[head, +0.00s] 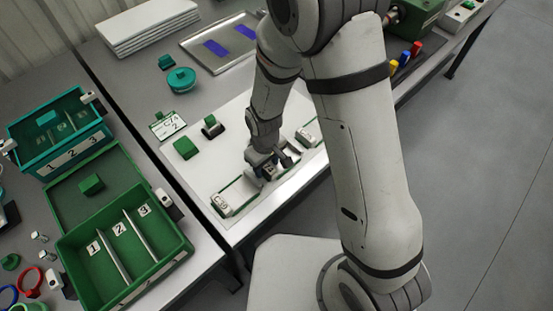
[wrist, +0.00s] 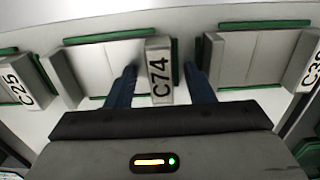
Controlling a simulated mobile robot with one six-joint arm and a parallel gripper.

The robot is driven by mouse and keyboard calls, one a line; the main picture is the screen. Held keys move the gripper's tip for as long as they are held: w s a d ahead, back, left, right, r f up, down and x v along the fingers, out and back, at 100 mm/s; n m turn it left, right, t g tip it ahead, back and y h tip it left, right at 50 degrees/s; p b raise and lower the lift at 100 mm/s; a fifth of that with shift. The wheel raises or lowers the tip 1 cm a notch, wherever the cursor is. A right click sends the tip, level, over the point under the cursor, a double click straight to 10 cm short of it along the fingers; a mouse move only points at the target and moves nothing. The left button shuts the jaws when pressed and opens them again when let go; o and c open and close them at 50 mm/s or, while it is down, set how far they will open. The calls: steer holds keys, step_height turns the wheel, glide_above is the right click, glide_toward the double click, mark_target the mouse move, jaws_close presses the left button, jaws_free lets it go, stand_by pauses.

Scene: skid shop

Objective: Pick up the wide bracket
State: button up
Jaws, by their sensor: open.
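My gripper (wrist: 160,86) is open, its two dark fingers on either side of a grey upright block marked C74 (wrist: 159,72). Gaps show between the fingers and the block. Blocks marked C25 (wrist: 17,90) and, partly cut off, C3-something (wrist: 308,68) stand to the left and right, with pale plates and green strips between them. I cannot tell which of these is the wide bracket. In the head view my gripper (head: 266,168) is low over a white board (head: 235,140), between a labelled grey piece (head: 222,204) and another grey piece (head: 307,136). My arm partly hides the board.
A card reading C74 2 (head: 168,127) lies beside a green block (head: 186,148) and a dark-and-green piece (head: 212,126). A green bin (head: 122,225) with numbered compartments and a teal bin (head: 62,132) stand left. A metal tray (head: 212,62) lies behind. Floor is open at right.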

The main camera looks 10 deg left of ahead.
jaws_close()
stand_by(0.5)
